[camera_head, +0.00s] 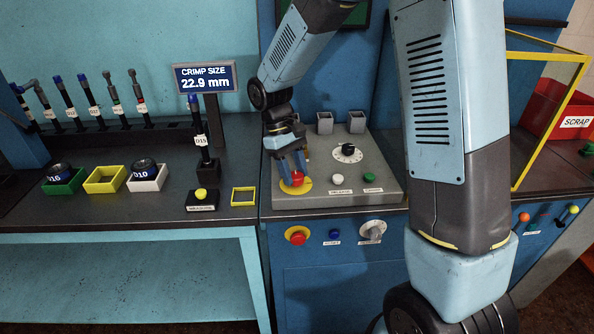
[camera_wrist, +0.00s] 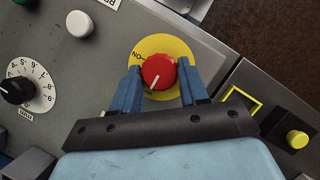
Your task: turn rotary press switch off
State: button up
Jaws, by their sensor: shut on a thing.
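The rotary press switch is a red knob (camera_wrist: 159,72) with a white pointer line, on a round yellow plate (camera_wrist: 172,44) marked "NO" on its left as seen in the wrist view. In that view the pointer line runs toward the lower left of the knob. The red knob also shows in the head view (camera_head: 297,179), on the sloped grey panel. My gripper (camera_wrist: 165,78) is shut on the red knob, one blue finger on each side. It also shows in the head view (camera_head: 292,172), reaching down onto the knob from above.
On the grey panel (camera_head: 325,197) are a black dial (camera_head: 347,152), a white button (camera_head: 338,179) and a green button (camera_head: 369,177). A yellow button box (camera_head: 201,200) and yellow frame (camera_head: 243,196) lie to the left. Another red button (camera_head: 297,236) is on the front face.

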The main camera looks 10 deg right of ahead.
jog(key=o, duration=1.1)
jog(key=shift+c, duration=0.2)
jog(key=v, duration=1.3)
jog(key=shift+r, duration=0.35)
jog(key=shift+w, duration=0.1)
